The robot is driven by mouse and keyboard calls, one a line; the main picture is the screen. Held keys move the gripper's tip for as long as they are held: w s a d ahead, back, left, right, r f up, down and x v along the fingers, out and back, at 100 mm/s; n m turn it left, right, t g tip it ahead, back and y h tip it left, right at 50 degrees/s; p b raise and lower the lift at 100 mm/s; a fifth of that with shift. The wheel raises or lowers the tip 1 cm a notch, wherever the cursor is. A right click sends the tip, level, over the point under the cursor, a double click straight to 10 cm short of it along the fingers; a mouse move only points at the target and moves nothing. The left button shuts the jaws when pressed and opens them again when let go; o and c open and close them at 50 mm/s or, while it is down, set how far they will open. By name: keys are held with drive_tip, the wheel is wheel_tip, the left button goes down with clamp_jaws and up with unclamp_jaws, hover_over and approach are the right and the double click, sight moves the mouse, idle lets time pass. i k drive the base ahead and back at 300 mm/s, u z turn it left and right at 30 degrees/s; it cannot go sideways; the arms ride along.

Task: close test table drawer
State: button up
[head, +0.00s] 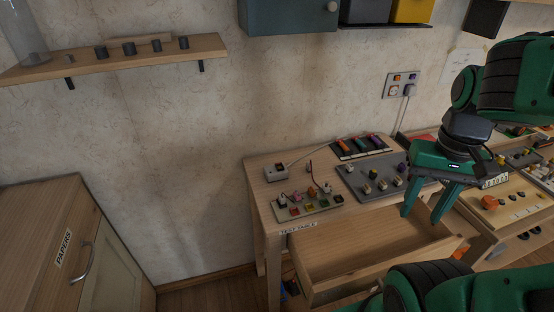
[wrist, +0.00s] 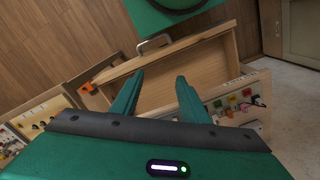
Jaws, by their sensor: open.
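The test table (head: 258,185) is a light wooden table against the wall, with a "TEST TABLE" label on its front edge. Its drawer (head: 350,245) is pulled out and looks empty. In the wrist view the drawer (wrist: 160,90) lies beyond my fingers, with its metal handle (wrist: 154,43) on the far front panel. My gripper (head: 422,215) is green, points down and is open, with its fingers over the right part of the drawer. The fingers also show in the wrist view (wrist: 158,90), apart and with nothing between them. I cannot tell whether they touch the drawer.
Boards with switches and knobs (head: 308,204) lie on the tabletop. A wooden cabinet labelled "PAPERS" (head: 45,215) stands at the left, with free floor between it and the table. A wall shelf (head: 120,56) hangs above. Another workbench (head: 520,205) adjoins at the right.

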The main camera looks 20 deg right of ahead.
sight(334, 261)
drive_tip(key=k, duration=1)
drive_tip(key=z, duration=0.5)
drive_tip(key=i, duration=0.8)
drive_tip(key=k, duration=0.6)
drive_tip(key=z, duration=0.1)
